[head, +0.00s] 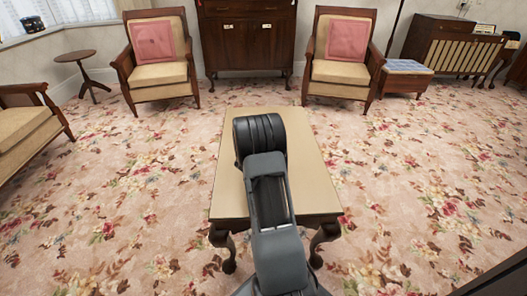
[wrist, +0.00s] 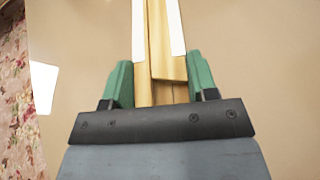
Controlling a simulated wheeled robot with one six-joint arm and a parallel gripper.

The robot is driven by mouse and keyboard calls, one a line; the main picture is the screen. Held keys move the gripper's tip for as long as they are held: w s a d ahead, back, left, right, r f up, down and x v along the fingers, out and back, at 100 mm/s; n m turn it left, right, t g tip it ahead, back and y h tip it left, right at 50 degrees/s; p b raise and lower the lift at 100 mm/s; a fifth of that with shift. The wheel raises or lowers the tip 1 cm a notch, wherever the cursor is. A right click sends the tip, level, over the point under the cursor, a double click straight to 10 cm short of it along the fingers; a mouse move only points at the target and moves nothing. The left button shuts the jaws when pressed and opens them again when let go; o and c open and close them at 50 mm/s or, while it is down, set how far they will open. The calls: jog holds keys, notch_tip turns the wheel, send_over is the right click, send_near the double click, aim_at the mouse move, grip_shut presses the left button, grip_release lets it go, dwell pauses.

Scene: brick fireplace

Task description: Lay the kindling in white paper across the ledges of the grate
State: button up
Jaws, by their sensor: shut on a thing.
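My gripper (wrist: 159,88) has green fingers on both sides of a bundle of pale wooden kindling (wrist: 156,45) in the wrist view. It is shut on the near end of the sticks. White paper (wrist: 175,28) shows along the bundle, which runs out of the top of the picture. The far end is cut off. In the head view my arm reaches over a small table and hides the gripper and kindling. The grate and its ledges are in neither view.
The small wooden table (head: 228,180) has a bare tan top around my arm. A white flat piece (wrist: 43,84) lies left of the gripper. Two armchairs (head: 158,70) (head: 342,70) and a dark cabinet (head: 248,40) stand behind. Flowered carpet (head: 130,190) is clear around the table.

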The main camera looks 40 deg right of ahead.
jog(key=shift+f, duration=0.15)
jog(key=o, duration=1)
